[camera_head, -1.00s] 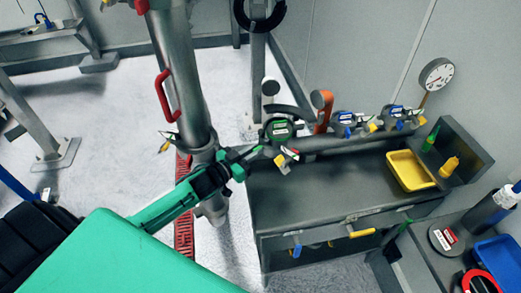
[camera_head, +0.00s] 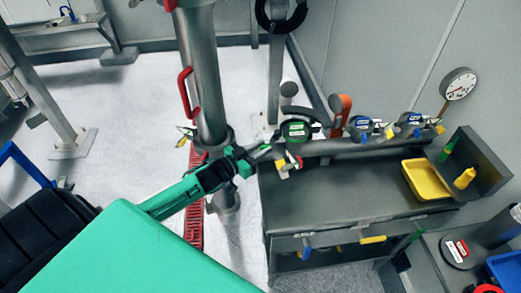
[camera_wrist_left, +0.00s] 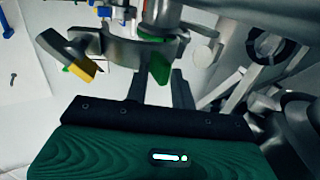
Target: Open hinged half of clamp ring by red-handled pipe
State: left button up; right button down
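The grey pipe (camera_head: 203,75) with the red handle (camera_head: 187,93) stands upright left of the bench. A grey clamp ring (camera_head: 218,143) sits around its lower part, partly hidden by my left gripper. My left gripper (camera_head: 247,158) reaches in at the ring's right side. In the left wrist view, the curved grey ring (camera_wrist_left: 135,48) lies just beyond my gripper's two dark fingers (camera_wrist_left: 160,90), which are apart. A green tab (camera_wrist_left: 160,68) shows between them, and a yellow-tipped latch (camera_wrist_left: 80,65) hangs at left. I cannot tell whether the fingers touch the ring. My right gripper is out of view.
A grey bench (camera_head: 340,200) stands close at the right, with a yellow tray (camera_head: 427,180) on it. A row of valves with a green-faced clamp (camera_head: 295,129) runs along its back. A red floor grate (camera_head: 195,225) lies below the pipe. Open floor is at left.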

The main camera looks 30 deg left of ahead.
pick_arm(q)
jog(key=shift+o, duration=0.6)
jog(key=shift+w+a+r, duration=0.2)
jog(key=shift+w+a, duration=0.15)
jog(key=shift+d, duration=0.15)
jog(key=b+v, duration=0.4)
jog(key=v, duration=1)
jog(key=shift+f, duration=0.2)
jog(key=shift+d, duration=0.1)
jog(key=shift+c, duration=0.2)
